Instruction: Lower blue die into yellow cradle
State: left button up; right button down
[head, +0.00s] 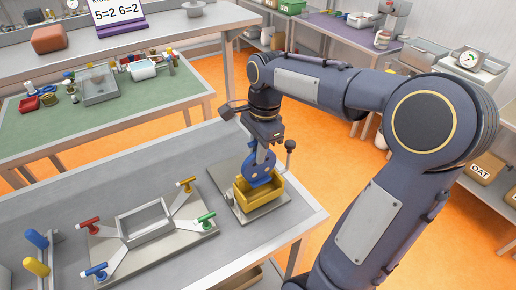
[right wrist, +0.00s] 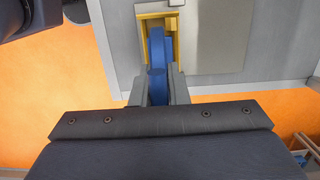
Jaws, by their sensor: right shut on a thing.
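The blue die (head: 256,170) is held by my right gripper (head: 262,155) at the yellow cradle (head: 262,193). In the head view its lower part overlaps the cradle's opening; I cannot tell whether it touches the bottom. In the right wrist view the die (right wrist: 157,52) stands between the two fingers (right wrist: 158,88), with the yellow cradle (right wrist: 174,28) just beyond it. The cradle sits on a grey plate (head: 225,180) near the right end of the metal table. My left gripper is not in view.
A green-topped bench (head: 130,110) is behind.

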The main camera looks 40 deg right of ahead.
aim_at(258, 169)
jog(key=shift+f+b, duration=1.75)
jog(key=shift+f, duration=1)
jog(key=shift+f+b, duration=0.35)
jog(key=shift+f, duration=0.25)
jog(key=c, duration=1.3)
grip_release()
jog(key=shift+r, duration=0.1)
jog(key=r, duration=0.5)
jog(key=d+r, duration=0.1)
jog(key=r, duration=0.1)
jog(key=shift+r, duration=0.3)
jog(key=shift+s, duration=0.1)
jog(key=s+a+f+n+t, duration=0.1)
jog(key=s+a+f+n, duration=0.1)
jog(key=s+a+n, duration=0.2)
jog(key=s+a+f+n+t+y, duration=0.1)
jog(key=s+a+f+n+t, duration=0.1)
jog(key=n, duration=0.5)
jog(key=s+a+f+n+t+y, duration=0.1)
jog(key=s+a+f+n+t, duration=0.1)
jog(key=s+a+f+n, duration=0.2)
jog(key=shift+s+a+f+n, duration=0.1)
jog(key=shift+s+a+n, duration=0.35)
jog(key=shift+s, duration=0.35)
jog(key=shift+s+a+n, duration=0.3)
jog(key=shift+s+n, duration=0.1)
jog(key=shift+s, duration=0.35)
jog(key=shift+s+a+f+n, duration=0.1)
jog(key=shift+s+a+n, duration=0.35)
jog(key=shift+s, duration=0.35)
